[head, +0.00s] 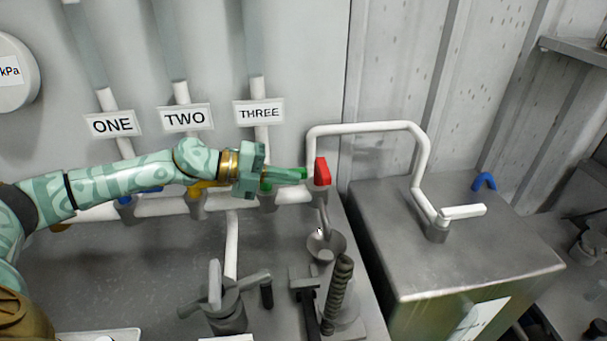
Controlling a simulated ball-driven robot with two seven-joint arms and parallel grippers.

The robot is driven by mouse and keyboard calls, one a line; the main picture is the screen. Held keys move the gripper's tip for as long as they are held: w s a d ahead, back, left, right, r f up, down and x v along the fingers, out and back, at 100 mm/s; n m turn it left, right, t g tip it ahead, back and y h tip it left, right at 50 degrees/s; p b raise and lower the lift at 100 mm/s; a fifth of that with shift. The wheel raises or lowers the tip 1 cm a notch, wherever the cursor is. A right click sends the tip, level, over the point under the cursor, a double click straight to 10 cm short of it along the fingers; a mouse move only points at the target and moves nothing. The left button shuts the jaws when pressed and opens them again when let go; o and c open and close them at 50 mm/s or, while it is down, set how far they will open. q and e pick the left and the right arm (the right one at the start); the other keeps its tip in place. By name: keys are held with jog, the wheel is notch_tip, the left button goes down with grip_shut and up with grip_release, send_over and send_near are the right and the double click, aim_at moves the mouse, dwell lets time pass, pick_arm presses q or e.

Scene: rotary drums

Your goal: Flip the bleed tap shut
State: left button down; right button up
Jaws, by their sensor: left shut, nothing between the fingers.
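A red tap handle (322,172), which looks like the bleed tap, stands upright at the right end of the white pipe, just under where the pipe bends over. My left gripper (304,174) reaches in from the left at the height of this handle. Its green fingers are shut and empty. The fingertips are close to the left side of the red handle; I cannot tell whether they touch it. A small funnel-like cup (326,245) sits below the handle with a thin spout over it. My right gripper is not in view.
Pipes labelled ONE (111,125), TWO (185,118) and THREE (259,112) drop to a white manifold behind my arm. A grey tank (480,250) with a white lever (463,212) and blue handle (485,181) stands right. A clamp-like fitting (225,306) stands in front.

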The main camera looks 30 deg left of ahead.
aim_at(320, 178)
pick_arm(q)
jog(key=shift+w+d, duration=0.55)
jog(key=shift+d, duration=0.2)
jog(key=shift+w+d, duration=0.55)
jog(key=shift+d, duration=0.15)
